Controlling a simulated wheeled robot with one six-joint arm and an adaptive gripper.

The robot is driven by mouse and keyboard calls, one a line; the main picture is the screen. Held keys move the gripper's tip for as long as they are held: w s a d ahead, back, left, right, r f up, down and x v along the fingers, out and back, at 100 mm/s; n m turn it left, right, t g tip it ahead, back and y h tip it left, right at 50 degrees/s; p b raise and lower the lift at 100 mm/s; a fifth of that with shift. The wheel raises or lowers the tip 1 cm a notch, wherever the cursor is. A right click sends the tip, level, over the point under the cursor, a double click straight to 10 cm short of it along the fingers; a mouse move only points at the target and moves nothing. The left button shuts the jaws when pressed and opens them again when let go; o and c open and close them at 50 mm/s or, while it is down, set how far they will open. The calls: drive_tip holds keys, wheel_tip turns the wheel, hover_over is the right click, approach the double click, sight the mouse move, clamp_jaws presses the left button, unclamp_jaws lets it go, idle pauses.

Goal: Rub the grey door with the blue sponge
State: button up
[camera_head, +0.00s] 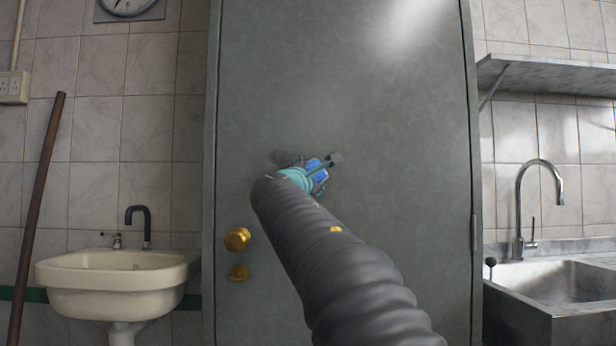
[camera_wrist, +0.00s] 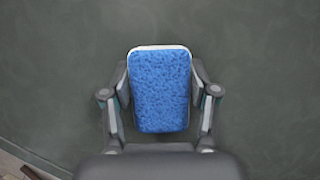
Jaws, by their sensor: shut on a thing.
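The grey door (camera_head: 400,150) fills the middle of the head view, with a brass knob (camera_head: 237,239) at its left side. Its grey surface (camera_wrist: 250,60) also fills most of the wrist view. The blue sponge (camera_wrist: 160,90) has a pale edge at its top and sits between the two fingers of my gripper (camera_wrist: 160,98). My gripper is shut on it. In the head view, a little of the sponge (camera_head: 318,175) shows at the end of my arm, in front of the door's middle. I cannot tell whether the sponge touches the door.
A white washbasin (camera_head: 115,285) with a black tap stands left of the door, with a brown pole (camera_head: 40,200) leaning beside it. A steel sink (camera_head: 560,285) with a curved tap stands at the right, under a metal shelf (camera_head: 545,75). The door surface around my gripper is clear.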

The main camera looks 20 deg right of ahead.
sight(311, 161)
drive_tip(key=shift+r+p, duration=0.5)
drive_tip(key=shift+r, duration=0.3)
drive_tip(key=shift+w+a+p, duration=0.15)
drive_tip(key=shift+w+a, duration=0.25)
drive_tip(key=shift+a, duration=0.85)
drive_tip(key=shift+w+a+p, duration=0.1)
drive_tip(key=shift+w+a, duration=0.25)
drive_tip(key=shift+a, duration=0.9)
drive_tip(key=shift+w+a+p, duration=0.15)
drive_tip(key=shift+w+a, duration=0.25)
drive_tip(key=shift+a, duration=0.85)
drive_tip(key=shift+w+a+f+p, duration=0.1)
drive_tip(key=shift+w+a+p, duration=0.2)
drive_tip(key=shift+a, duration=0.55)
drive_tip(key=shift+w+a+p, duration=0.1)
drive_tip(key=shift+w+a, duration=0.3)
drive_tip(key=shift+a, duration=0.45)
drive_tip(key=shift+r, duration=0.9)
drive_tip(key=shift+s+d+b, duration=0.3)
drive_tip(key=shift+s+d, duration=0.3)
drive_tip(key=shift+d, duration=1.2)
drive_tip(key=shift+s+d+b, duration=0.3)
drive_tip(key=shift+s+d, duration=0.3)
drive_tip(key=shift+d, duration=1.25)
drive_tip(key=shift+s+d+b, duration=0.3)
drive_tip(key=shift+s+d, duration=0.3)
drive_tip(key=shift+d, duration=1.2)
